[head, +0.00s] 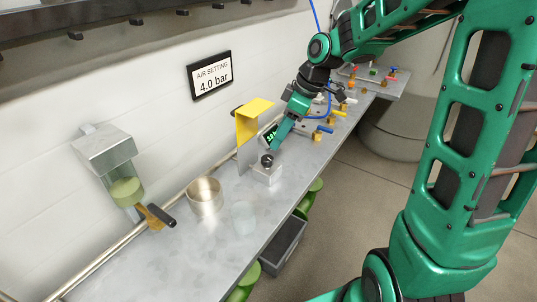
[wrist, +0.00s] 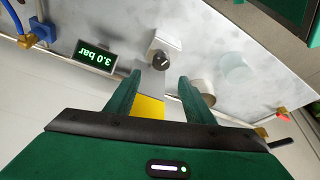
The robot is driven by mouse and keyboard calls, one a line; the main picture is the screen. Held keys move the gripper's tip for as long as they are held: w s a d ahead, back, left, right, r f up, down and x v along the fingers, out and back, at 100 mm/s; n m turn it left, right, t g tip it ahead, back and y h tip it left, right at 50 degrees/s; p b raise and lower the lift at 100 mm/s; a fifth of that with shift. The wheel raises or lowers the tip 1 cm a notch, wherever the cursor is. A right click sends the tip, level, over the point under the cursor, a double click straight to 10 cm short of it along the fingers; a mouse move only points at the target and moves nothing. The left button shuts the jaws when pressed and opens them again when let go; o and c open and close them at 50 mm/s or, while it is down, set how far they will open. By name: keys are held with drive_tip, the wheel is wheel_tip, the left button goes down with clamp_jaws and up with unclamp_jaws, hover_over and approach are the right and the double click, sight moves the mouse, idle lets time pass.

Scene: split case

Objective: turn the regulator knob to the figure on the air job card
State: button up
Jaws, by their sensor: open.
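The air job card (head: 210,76) on the wall reads "AIR SETTING 4.0 bar". The regulator knob (head: 267,159) is small and black, on a grey block (head: 267,175) on the bench. In the wrist view the knob (wrist: 158,61) shows a white pointer mark. A green-digit display (wrist: 96,57) stands beside it and appears upside down, reading 3.0 bar; the head view shows it (head: 270,136) partly hidden by my gripper. My gripper (wrist: 159,80) is open and empty. Its fingers point at the knob, which lies beyond the fingertips, between their lines. I see no contact.
A yellow-topped upright plate (head: 254,107) stands close behind the knob. A metal cup (head: 205,196) and a clear glass (head: 243,217) stand nearer on the bench. A dark bin (head: 283,246) is below the bench.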

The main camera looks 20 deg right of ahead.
sight(267, 157)
drive_tip(key=x, duration=0.9)
drive_tip(key=shift+d, duration=0.1)
drive_tip(key=c, duration=1)
drive_tip(key=shift+c, duration=0.2)
